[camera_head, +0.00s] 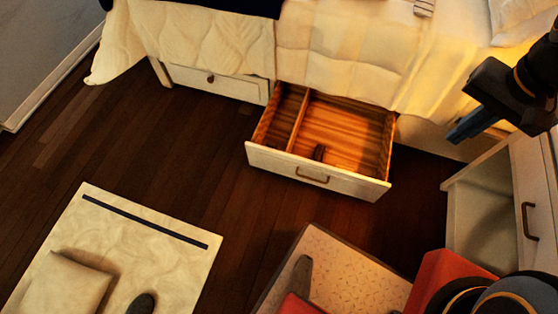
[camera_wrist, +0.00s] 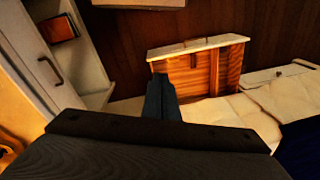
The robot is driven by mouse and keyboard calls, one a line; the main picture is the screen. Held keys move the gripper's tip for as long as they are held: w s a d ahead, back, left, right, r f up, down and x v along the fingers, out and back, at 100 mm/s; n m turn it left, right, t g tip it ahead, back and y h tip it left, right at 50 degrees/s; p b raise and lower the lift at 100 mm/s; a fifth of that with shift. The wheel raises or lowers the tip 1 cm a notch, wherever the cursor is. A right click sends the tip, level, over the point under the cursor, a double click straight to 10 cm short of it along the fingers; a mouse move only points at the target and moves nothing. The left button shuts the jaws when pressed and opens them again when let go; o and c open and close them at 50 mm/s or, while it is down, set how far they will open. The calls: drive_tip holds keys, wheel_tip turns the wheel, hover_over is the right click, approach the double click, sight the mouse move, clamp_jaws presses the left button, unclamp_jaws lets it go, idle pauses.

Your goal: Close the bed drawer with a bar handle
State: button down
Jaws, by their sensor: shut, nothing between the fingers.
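The bed drawer (camera_head: 318,172) with a bar handle (camera_head: 312,176) is pulled out from under the bed. The drawer also shows in the wrist view (camera_wrist: 197,72), upside down, ahead of the fingers. My gripper (camera_head: 458,134) is shut and empty. It is to the right of the drawer, near the bed edge, apart from the drawer. In the wrist view the closed fingers (camera_wrist: 162,98) point toward the drawer.
A second bed drawer (camera_head: 215,82) with a round knob is closed at the left. A white nightstand (camera_head: 495,200) with a handle stands at the right. A rug (camera_head: 150,235) and a patterned box-like thing (camera_head: 345,268) lie in front. Dark floor is free between them.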

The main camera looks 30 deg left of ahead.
drive_tip(key=w+a+f+m+t+y+b, duration=0.15)
drive_tip(key=a+f+b, duration=0.25)
drive_tip(key=a+f, duration=0.5)
drive_tip(key=w+a+f+m+t+b, duration=0.15)
drive_tip(key=a+f+m+b, duration=0.35)
drive_tip(key=a, duration=0.6)
drive_tip(key=w+a+f+y+b, duration=0.1)
drive_tip(key=w+a+f+b, duration=0.15)
drive_tip(key=a+f, duration=0.7)
drive_tip(key=s+a+f+m+t+b, duration=0.1)
drive_tip(key=s+a+f+m+b, duration=0.1)
drive_tip(key=s+a+f+b, duration=0.25)
drive_tip(key=s+a+f+m+t+b, duration=0.1)
drive_tip(key=s+a+f+m+b, duration=0.15)
drive_tip(key=a+f, duration=0.4)
drive_tip(key=s+a+f+m+t+h+b, duration=0.1)
drive_tip(key=s+f+m+t+b, duration=0.1)
drive_tip(key=s+f+b, duration=0.4)
drive_tip(key=s+f+m+t+b, duration=0.15)
drive_tip(key=s+f, duration=0.25)
drive_tip(key=f, duration=0.5)
drive_tip(key=b, duration=0.6)
approach(275, 154)
drive_tip(key=shift+n, duration=0.35)
drive_tip(key=shift+x, duration=2.85)
drive_tip(key=shift+f, duration=0.1)
